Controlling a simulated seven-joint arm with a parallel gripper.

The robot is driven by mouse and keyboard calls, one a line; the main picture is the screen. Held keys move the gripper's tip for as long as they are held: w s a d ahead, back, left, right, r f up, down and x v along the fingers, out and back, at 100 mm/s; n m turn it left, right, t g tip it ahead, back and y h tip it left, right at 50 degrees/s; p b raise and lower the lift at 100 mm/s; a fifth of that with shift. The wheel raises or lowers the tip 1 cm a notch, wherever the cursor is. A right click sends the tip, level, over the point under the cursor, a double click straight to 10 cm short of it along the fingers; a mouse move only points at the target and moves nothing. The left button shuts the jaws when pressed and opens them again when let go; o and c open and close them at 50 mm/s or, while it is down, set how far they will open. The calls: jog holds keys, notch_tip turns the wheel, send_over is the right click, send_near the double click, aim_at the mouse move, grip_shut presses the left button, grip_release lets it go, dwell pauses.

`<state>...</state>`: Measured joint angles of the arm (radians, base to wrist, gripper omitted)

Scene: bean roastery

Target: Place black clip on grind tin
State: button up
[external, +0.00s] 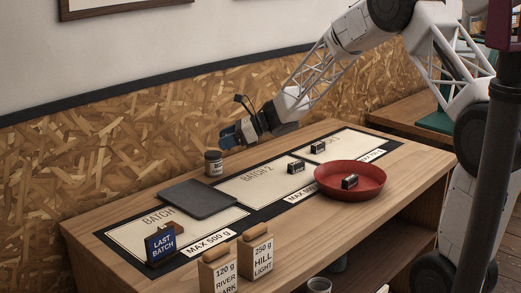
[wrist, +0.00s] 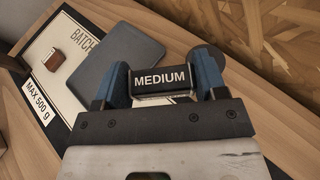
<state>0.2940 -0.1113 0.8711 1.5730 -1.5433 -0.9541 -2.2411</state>
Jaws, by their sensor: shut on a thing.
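My gripper (external: 236,135) is above the back edge of the table; its blue fingers also show in the wrist view (wrist: 164,78). It is shut on a black clip (wrist: 161,79) with a white "MEDIUM" label, held between the fingertips. A small dark tin (external: 213,163) with a pale label, likely the grind tin, stands upright at the back of the table, below and slightly left of my gripper. In the wrist view a dark round lid (wrist: 211,58) shows partly behind the right finger. The clip appears apart from the tin, though the exact gap is unclear.
A dark grey slab (external: 199,198) lies on the left batch mat. Other black clips lie on the middle mat (external: 296,166), right mat (external: 318,146) and in a red bowl (external: 350,168). A blue "LAST BATCH" sign (external: 161,246) and labelled bags (external: 263,257) stand at the front.

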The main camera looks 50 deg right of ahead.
send_over(213, 153)
jog(key=shift+s+f, duration=0.1)
jog(key=shift+f, duration=0.25)
dwell(0.4)
jog(key=shift+f, duration=1.75)
jog(key=shift+f, duration=0.1)
jog(key=o, duration=0.9)
jog(key=v, duration=1.2)
